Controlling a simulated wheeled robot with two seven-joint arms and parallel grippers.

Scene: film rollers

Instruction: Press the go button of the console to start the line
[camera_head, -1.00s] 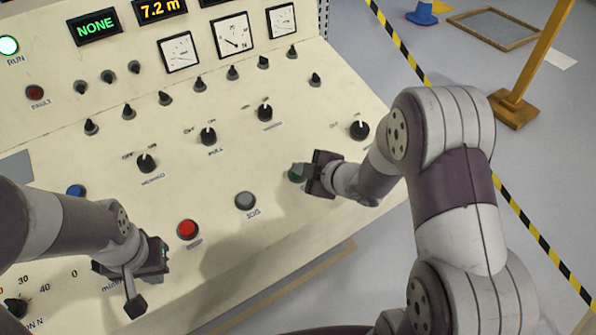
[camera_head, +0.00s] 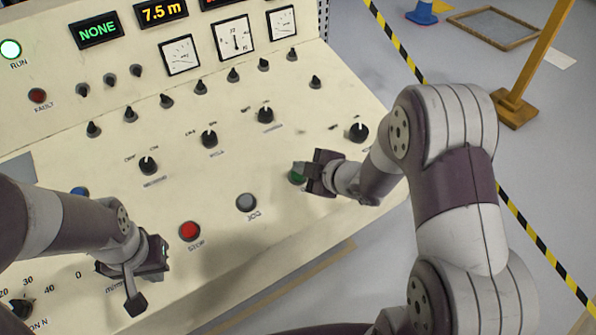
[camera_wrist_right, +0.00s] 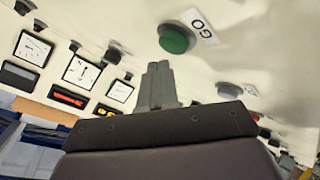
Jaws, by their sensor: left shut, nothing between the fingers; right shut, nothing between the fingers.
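The cream console (camera_head: 300,215) fills the left and middle of the head view. Its green go button (camera_head: 297,176) is partly hidden by my right gripper (camera_head: 301,168). In the right wrist view the green button (camera_wrist_right: 176,38) shows whole, with a GO label beside it. My right gripper's shut, empty fingers (camera_wrist_right: 158,80) are a little apart from the button in that view. The green RUN lamp (camera_head: 10,49) is lit. My left gripper (camera_head: 135,305) is shut and empty over the console's lower left, near the metre dial.
A red STOP button (camera_head: 190,231) and a grey JOG button (camera_head: 246,203) sit left of the go button. Several black knobs, such as one (camera_head: 358,132), stand up from the panel. A yellow post (camera_head: 535,60) stands on the floor at right.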

